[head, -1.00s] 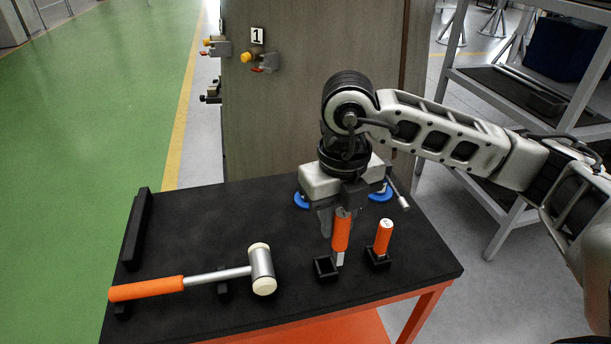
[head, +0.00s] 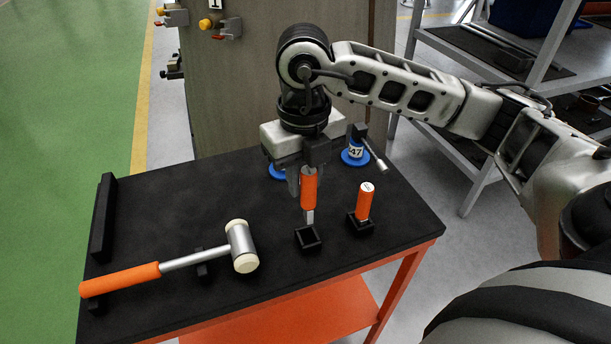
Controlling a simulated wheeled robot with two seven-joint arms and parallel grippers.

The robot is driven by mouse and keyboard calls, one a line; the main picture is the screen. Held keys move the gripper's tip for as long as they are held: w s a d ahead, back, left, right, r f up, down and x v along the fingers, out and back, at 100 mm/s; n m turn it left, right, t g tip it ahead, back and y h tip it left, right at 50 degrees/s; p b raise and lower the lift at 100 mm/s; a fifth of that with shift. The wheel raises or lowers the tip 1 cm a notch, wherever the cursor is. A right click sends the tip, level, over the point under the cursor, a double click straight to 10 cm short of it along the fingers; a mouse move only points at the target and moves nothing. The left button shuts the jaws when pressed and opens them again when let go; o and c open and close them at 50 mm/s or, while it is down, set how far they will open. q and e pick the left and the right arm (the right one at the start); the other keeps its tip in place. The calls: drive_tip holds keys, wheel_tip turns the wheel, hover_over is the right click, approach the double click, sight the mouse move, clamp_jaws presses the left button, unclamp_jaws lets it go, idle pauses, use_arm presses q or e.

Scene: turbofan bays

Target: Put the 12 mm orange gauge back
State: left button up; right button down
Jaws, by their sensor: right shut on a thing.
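My right gripper (head: 306,176) points down over the black table and is shut on an orange gauge (head: 309,189). The gauge is upright, with its grey lower end (head: 308,216) showing below the orange handle. That end is just above or at the back edge of an empty-looking black square holder (head: 308,238); I cannot tell if it touches. A second orange gauge (head: 365,202) with a white top stands in another black holder (head: 360,225) to the right. The size marks are too small to read. My left gripper is not in view.
A mallet (head: 170,267) with an orange handle lies on rests at the table's left. Blue round items (head: 355,152) sit behind my gripper. A black bar (head: 103,218) lines the left edge of the black table (head: 150,200). A grey shelf rack (head: 490,130) stands at right.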

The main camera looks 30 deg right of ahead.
sight(304, 199)
drive_tip(key=shift+f+b, duration=0.6)
drive_tip(key=shift+f, duration=0.2)
drive_tip(key=shift+f+b, duration=0.8)
drive_tip(key=shift+f, duration=0.1)
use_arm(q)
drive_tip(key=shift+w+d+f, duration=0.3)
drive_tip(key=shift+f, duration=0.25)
use_arm(e)
drive_tip(key=shift+f, duration=0.25)
use_arm(q)
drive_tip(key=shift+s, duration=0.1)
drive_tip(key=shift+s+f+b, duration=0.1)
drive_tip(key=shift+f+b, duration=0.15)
drive_tip(key=shift+b, duration=0.15)
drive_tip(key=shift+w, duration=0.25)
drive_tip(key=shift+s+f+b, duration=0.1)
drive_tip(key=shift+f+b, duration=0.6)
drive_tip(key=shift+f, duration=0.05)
use_arm(e)
drive_tip(key=shift+f, duration=0.6)
